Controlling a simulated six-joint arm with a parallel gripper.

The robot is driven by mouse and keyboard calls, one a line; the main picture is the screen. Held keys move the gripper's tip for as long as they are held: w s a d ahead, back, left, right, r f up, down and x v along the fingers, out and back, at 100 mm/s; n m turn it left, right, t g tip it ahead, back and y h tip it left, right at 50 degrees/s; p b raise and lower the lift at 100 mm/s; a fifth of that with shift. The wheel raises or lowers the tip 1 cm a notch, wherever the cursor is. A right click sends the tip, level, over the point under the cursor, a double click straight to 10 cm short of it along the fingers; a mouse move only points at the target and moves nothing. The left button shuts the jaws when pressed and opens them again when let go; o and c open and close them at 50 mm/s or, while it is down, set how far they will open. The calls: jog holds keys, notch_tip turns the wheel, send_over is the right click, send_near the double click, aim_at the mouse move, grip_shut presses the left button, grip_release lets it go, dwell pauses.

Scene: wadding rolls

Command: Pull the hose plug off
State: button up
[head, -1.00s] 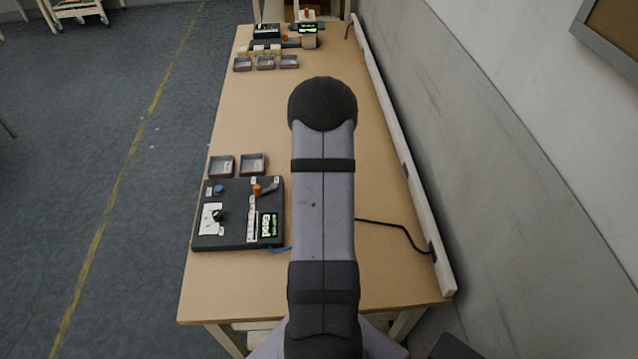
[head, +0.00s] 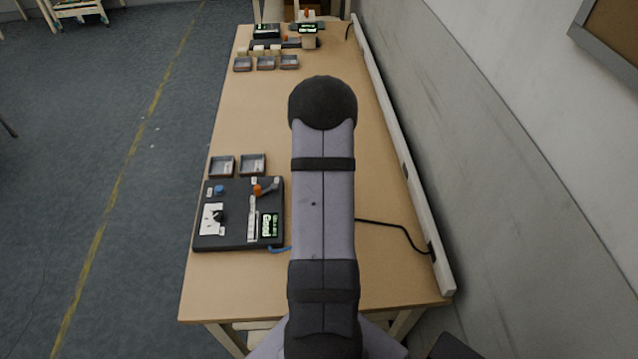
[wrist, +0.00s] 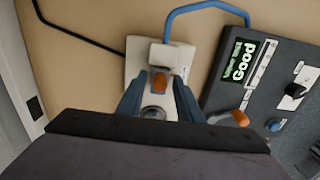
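In the wrist view a white fixture (wrist: 138,62) lies on the table. A pale block (wrist: 163,57), which looks like the hose plug, sits at its top end, where the blue hose (wrist: 197,7) meets it. An orange piece (wrist: 160,82) lies just below the block, and a round metal part (wrist: 154,112) below that. My gripper (wrist: 159,82) has its two blue fingers on either side of the orange piece, with gaps visible. It seems open; contact cannot be made out. In the head view my arm hides the fixture and gripper.
A dark control box (head: 232,240) with a "Good" display stands beside the fixture. Two small trays (head: 252,164) lie behind it. A black cable (head: 385,224) runs to the white wall rail (head: 420,205). More trays and devices stand at the table's far end. The table's middle is clear.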

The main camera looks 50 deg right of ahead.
jog(key=shift+r+p, duration=2.45)
jog(key=shift+r, duration=0.8)
